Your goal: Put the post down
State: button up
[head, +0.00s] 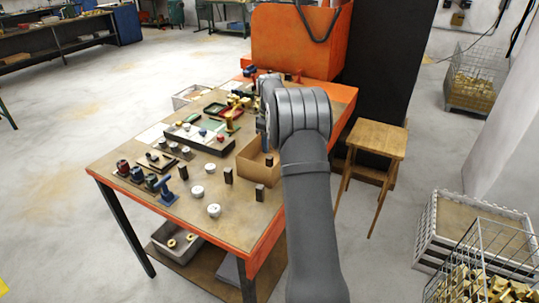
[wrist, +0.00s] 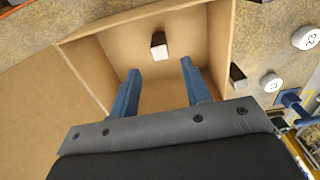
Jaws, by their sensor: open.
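A small post (wrist: 158,46) with a white end and a dark side is inside an open cardboard box (wrist: 222,40) in the wrist view. My gripper (wrist: 160,68) has its two blue fingers spread apart over the box. The post lies just beyond the fingertips, in the gap's line, and neither finger appears to touch it. In the head view the box (head: 246,168) stands on the workbench beside my arm, with a small dark piece (head: 269,159) showing inside it. My gripper is mostly hidden behind my arm there.
On the workbench (head: 185,222), dark upright blocks (head: 228,175) and white round pieces (head: 214,210) stand near the box. A long tray (head: 183,143) of parts lies to its left. A wooden stool (head: 378,138) stands at right. The bench's front corner is clear.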

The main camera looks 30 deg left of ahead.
aim_at(270, 157)
jog(key=shift+r, duration=1.45)
jog(key=shift+f, duration=0.1)
notch_tip(270, 157, down, 12)
jog(key=shift+r, duration=2.15)
